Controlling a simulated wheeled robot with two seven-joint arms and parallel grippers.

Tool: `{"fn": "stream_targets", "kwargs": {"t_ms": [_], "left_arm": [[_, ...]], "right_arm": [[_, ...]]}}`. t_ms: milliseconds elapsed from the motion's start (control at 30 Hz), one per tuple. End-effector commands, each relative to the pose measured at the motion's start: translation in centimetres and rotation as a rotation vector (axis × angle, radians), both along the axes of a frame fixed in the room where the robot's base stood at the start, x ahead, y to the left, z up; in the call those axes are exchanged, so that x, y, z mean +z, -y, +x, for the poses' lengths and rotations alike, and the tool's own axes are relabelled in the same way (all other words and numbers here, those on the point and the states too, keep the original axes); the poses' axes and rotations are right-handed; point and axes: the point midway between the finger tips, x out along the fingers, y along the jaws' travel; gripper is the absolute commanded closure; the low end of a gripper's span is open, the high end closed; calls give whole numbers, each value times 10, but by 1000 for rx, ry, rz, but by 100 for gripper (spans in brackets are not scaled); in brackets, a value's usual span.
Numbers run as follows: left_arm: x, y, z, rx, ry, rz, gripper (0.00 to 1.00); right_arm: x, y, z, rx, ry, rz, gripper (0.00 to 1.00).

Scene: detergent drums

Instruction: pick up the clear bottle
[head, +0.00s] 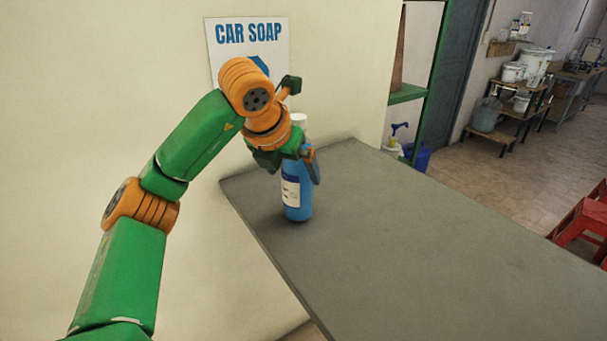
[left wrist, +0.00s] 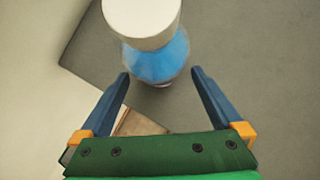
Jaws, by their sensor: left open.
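A clear bottle (head: 296,201) with blue liquid, a white cap and a white label stands upright near the far left corner of the grey table. My left gripper (head: 311,162) is at its upper part in the head view and hides some of it. In the left wrist view the bottle (left wrist: 162,62) is seen from above, with its white cap nearest the camera. The fingers of my left gripper (left wrist: 158,75) are open, one toward each side of the bottle. I cannot tell whether they touch it. My right gripper is not in view.
The grey table (head: 420,230) is otherwise bare. A wall with a "CAR SOAP" sign (head: 248,33) stands close behind and left of the bottle. Beyond the table are a green shelf frame (head: 408,94), a blue container (head: 418,157) and a red stool (head: 580,220).

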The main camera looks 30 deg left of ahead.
Motion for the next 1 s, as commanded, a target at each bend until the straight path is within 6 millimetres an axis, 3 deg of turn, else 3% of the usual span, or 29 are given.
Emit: {"fn": "stream_targets", "kwargs": {"t_ms": [67,200,433,800,1000], "left_arm": [[-7,-5,9,1,-9,0,0],[-28,-7,21,-1,-5,-1,0],[-32,-6,23,-2,-1,-1,0],[-31,-6,23,-2,-1,-2,100],[-30,-6,23,-3,3,-2,100]], "right_arm": [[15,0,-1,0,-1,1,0],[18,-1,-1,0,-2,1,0],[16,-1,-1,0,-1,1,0],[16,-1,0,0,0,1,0],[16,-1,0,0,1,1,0]]}}
